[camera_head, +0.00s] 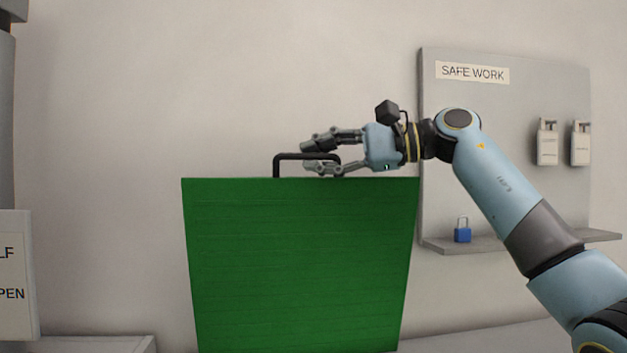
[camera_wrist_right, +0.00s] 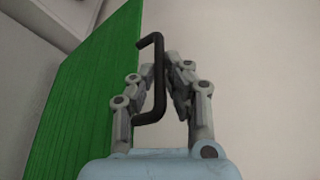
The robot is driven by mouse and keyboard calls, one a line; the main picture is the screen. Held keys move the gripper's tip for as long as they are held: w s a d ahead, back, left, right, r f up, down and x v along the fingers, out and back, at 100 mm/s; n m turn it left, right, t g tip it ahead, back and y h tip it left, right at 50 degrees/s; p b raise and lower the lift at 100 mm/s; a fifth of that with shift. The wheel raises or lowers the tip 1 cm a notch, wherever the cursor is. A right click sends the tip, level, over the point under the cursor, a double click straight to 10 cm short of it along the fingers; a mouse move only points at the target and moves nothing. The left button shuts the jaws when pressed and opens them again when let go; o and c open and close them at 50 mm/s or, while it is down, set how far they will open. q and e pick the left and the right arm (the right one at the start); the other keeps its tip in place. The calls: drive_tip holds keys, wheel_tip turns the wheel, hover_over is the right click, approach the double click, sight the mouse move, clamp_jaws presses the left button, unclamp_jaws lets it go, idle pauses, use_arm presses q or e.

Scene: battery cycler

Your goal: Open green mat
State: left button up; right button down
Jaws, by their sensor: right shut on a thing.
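The green mat (camera_head: 300,265) stands upright as a flat panel in the head view, with a black bar handle (camera_head: 290,156) on its top edge. It also shows on the left of the right wrist view (camera_wrist_right: 85,85). My right gripper (camera_head: 310,155) comes in from the right at the top edge. Its fingers are around the handle, which also shows between them in the right wrist view (camera_wrist_right: 159,75), and it is shut on the handle. My left gripper is not in view.
A grey board (camera_head: 500,130) with a "SAFE WORK" label hangs behind my right arm. It carries white tags (camera_head: 547,143) and a ledge with a blue padlock (camera_head: 462,231). A white sign (camera_head: 15,275) stands at the left edge. The wall space left of the mat is clear.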

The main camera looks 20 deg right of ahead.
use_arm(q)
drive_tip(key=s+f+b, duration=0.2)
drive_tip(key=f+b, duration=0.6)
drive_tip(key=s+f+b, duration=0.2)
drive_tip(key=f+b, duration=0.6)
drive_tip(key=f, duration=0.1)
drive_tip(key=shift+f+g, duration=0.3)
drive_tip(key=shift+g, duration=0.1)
use_arm(e)
drive_tip(key=s+a+f+n, duration=0.1)
drive_tip(key=s+f+n, duration=0.1)
drive_tip(key=s, duration=0.5)
drive_tip(key=s+a+f+n+t+y, duration=0.1)
drive_tip(key=s+a+f+n, duration=0.1)
drive_tip(key=s+f, duration=0.3)
drive_tip(key=s, duration=0.3)
drive_tip(key=shift+s+t, duration=0.2)
drive_tip(key=shift+t, duration=0.1)
drive_tip(key=c, duration=1.6)
unclamp_jaws()
drive_tip(key=shift+c, duration=0.2)
